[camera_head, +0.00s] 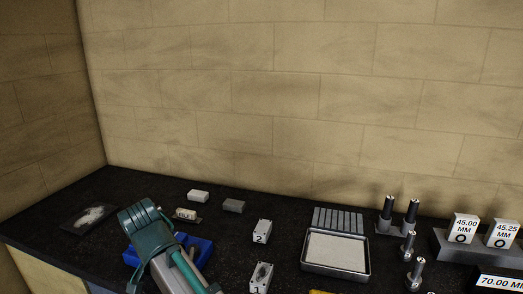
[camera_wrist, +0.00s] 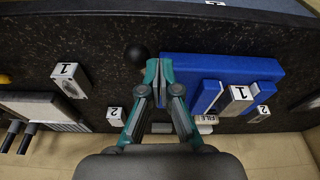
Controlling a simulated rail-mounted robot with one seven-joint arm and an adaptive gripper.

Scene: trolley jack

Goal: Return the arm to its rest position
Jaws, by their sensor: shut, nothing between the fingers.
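My gripper (camera_wrist: 159,68) shows in the wrist view with its two teal fingers together and nothing between them. It is over the black worktop, left of a blue slotted holder (camera_wrist: 220,68). A dark round knob (camera_wrist: 136,54) lies just left of the fingertips. I cannot tell the height of the fingertips above the worktop. In the head view, a teal and grey part of my arm (camera_head: 152,236) reaches over the left of the worktop and hides part of the blue holder (camera_head: 197,246). The fingertips cannot be made out there.
Blocks marked 2 (camera_head: 262,232) and 1 (camera_head: 261,276) stand right of my arm. A grey tray (camera_head: 365,262), metal pins (camera_head: 411,218) and gauge blocks (camera_head: 465,229) stand farther right. A white block (camera_head: 198,196) is behind. A stone wall (camera_head: 300,90) closes the back.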

